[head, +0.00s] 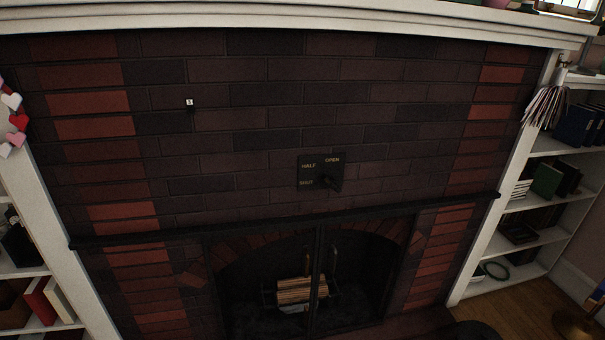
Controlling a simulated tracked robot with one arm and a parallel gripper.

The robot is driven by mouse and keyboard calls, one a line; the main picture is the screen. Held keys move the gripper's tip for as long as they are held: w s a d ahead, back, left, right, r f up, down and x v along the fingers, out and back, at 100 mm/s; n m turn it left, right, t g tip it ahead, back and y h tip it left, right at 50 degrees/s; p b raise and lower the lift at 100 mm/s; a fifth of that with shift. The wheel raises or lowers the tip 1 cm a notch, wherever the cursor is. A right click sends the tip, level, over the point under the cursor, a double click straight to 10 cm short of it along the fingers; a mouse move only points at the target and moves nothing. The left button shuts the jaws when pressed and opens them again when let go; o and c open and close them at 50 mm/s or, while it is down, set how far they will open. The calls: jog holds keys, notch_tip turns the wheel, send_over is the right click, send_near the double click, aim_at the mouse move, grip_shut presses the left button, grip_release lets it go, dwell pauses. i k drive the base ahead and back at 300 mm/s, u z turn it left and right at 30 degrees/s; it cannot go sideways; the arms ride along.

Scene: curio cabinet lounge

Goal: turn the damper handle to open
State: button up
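The damper plate (308,178) is a small dark square on the brick chimney breast, just above the fireplace opening, right of centre in the head view. It is lettered HALF at top left, OPEN at top right and what looks like SHUT at lower left. The dark damper handle (329,181) sticks out from the plate's lower right part. It is dark on dark, so I cannot tell for sure which mark it points to. My gripper is not in view, and nothing is seen touching the handle.
A dark ledge (284,223) runs across the bricks below the plate. Under it is the fireplace with logs (302,290) behind dark-framed doors. A white mantel (300,22) juts out above. White bookshelves (536,225) stand at both sides. The bricks around the plate are clear.

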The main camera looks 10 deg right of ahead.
aim_at(331, 183)
jog(key=z, duration=0.1)
jog(key=i, duration=0.9)
jog(key=z, duration=0.35)
